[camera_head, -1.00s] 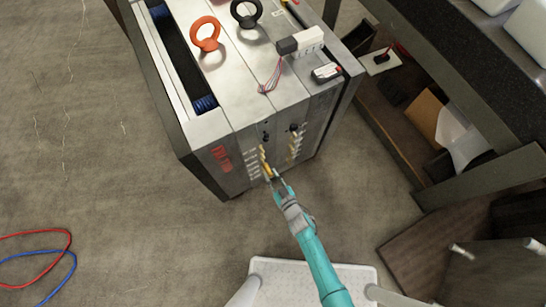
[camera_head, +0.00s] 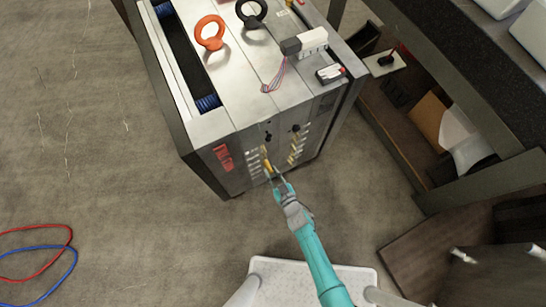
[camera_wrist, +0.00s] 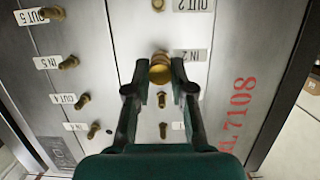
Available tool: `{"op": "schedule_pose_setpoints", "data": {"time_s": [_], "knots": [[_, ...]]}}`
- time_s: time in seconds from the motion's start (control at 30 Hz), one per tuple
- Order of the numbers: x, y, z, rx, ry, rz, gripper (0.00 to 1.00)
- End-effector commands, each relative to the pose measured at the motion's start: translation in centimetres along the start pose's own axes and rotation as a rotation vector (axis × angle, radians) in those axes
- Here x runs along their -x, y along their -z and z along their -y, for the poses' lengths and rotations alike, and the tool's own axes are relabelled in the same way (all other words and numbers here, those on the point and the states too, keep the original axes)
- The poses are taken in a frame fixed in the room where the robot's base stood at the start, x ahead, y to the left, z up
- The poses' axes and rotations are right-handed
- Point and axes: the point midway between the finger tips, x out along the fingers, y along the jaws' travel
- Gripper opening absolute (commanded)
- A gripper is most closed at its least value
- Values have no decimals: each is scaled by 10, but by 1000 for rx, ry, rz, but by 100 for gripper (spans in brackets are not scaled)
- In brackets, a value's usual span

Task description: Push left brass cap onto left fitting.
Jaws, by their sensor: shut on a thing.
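A brass cap (camera_wrist: 160,74) sits between the fingertips of my gripper (camera_wrist: 160,86) in the wrist view, and the two fingers are shut on it from either side. In the head view my gripper (camera_head: 277,178) is at the front face of the mould base (camera_head: 236,165), at the lower end of the left row of fittings. The cap is in front of a fitting beside the "IN 2" label (camera_wrist: 190,55). The cap hides most of that fitting. I cannot tell whether the cap touches it or how far on it is.
Other brass fittings stick out nearby, including a column to the left (camera_wrist: 68,62) in the wrist view. An orange lifting ring (camera_head: 209,34) and a white connector block (camera_head: 313,39) are on top of the mould. A dark bench stands at right.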

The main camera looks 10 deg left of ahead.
Motion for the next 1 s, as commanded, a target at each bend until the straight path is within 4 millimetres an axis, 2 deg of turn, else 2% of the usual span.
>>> {"op": "schedule_pose_setpoints", "data": {"time_s": [0.97, 1.0], "knots": [[-9, 3, 0, 1, 0, -1, 0], [-9, 3, 0, 1, 0, -1, 30]]}}
